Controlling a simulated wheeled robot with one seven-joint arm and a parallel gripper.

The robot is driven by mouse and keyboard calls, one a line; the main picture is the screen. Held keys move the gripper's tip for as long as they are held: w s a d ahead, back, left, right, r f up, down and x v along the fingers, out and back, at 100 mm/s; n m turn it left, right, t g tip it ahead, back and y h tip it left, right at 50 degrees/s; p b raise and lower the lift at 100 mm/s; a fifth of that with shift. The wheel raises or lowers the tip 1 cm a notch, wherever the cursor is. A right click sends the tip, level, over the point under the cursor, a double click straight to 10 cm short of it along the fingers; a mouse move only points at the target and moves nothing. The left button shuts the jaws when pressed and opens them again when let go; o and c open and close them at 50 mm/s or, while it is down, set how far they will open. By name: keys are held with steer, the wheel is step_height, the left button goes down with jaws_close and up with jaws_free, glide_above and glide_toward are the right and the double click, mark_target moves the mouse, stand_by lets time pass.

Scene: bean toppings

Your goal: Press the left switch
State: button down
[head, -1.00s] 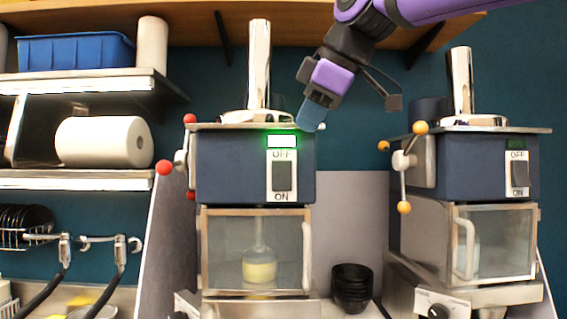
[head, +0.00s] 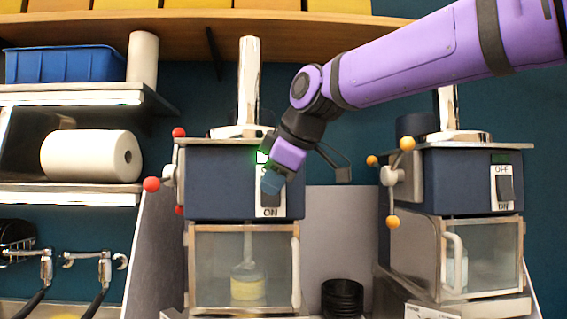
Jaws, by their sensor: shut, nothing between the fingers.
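The left switch (head: 271,200) is a dark rocker on a white plate on the front of the left blue machine (head: 224,181). Its ON label shows below; the upper part of the plate is hidden behind my gripper. A green-lit indicator (head: 262,157) shows partly beside my gripper. The right switch (head: 504,189) sits on the right machine (head: 450,182), with OFF above and ON below.
Knobs with red balls (head: 152,184) stick out left of the left machine. Knobs with orange balls (head: 393,222) stick out from the right machine. A glass-fronted chamber (head: 240,265) holds a yellowish cup. Black bowls (head: 342,298) stand between the machines. A wooden shelf (head: 180,37) runs above.

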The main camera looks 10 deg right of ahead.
mark_target(262, 199)
steer(key=w, duration=0.3)
steer(key=shift+w+d+r, duration=0.15)
steer(key=shift+r, duration=0.2)
steer(key=shift+w+r, duration=0.25)
steer(key=shift+w, duration=0.1)
steer(key=shift+d+r, duration=0.1)
